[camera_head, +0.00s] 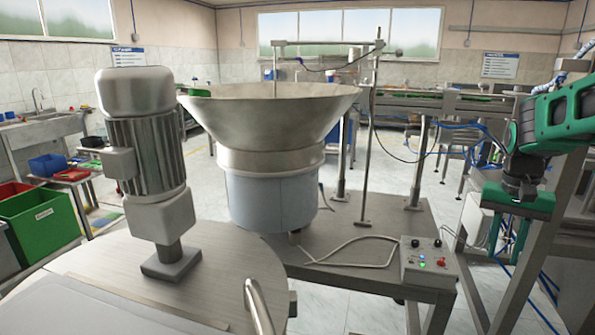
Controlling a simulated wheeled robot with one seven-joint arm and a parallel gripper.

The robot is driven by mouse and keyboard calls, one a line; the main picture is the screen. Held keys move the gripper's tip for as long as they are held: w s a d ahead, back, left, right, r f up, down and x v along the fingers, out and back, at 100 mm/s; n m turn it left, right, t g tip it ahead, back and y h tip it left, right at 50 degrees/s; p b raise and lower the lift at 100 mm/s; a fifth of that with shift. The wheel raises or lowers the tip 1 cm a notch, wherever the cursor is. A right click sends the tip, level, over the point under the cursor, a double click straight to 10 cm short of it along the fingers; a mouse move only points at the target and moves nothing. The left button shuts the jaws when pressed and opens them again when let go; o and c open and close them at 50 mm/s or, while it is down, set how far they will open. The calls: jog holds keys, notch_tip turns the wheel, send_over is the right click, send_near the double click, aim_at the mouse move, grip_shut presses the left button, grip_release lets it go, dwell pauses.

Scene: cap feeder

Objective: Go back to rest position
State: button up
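My gripper (507,245) hangs at the right side of the camera_head view, at the end of the green and black arm. It points downward, and its two green fingers stand apart with nothing visible between them. It is to the right of the grey control box (430,264), apart from it, in front of the metal frame on the right. The large metal feeder bowl (270,115) is in the middle of the view, well to the left of my gripper. The fingertips are small and partly dark against the background.
A steel-topped vessel (215,285) with a motor (147,150) fills the front left. A metal table (375,260) carries the feeder and control box. A rail (440,103) runs behind. Blue cables hang around the right frame. Green and red bins (42,228) stand far left.

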jog(key=s+a+f, duration=0.2)
jog(key=s, duration=1)
jog(key=s+a+f+n+y, duration=0.1)
jog(key=s+a+f, duration=0.1)
jog(key=s, duration=1.1)
jog(key=shift+a+f+n, duration=0.2)
jog(key=shift+a+n, duration=0.1)
jog(key=shift+a, duration=0.5)
jog(key=shift+w+f, duration=0.25)
jog(key=shift+w, duration=0.35)
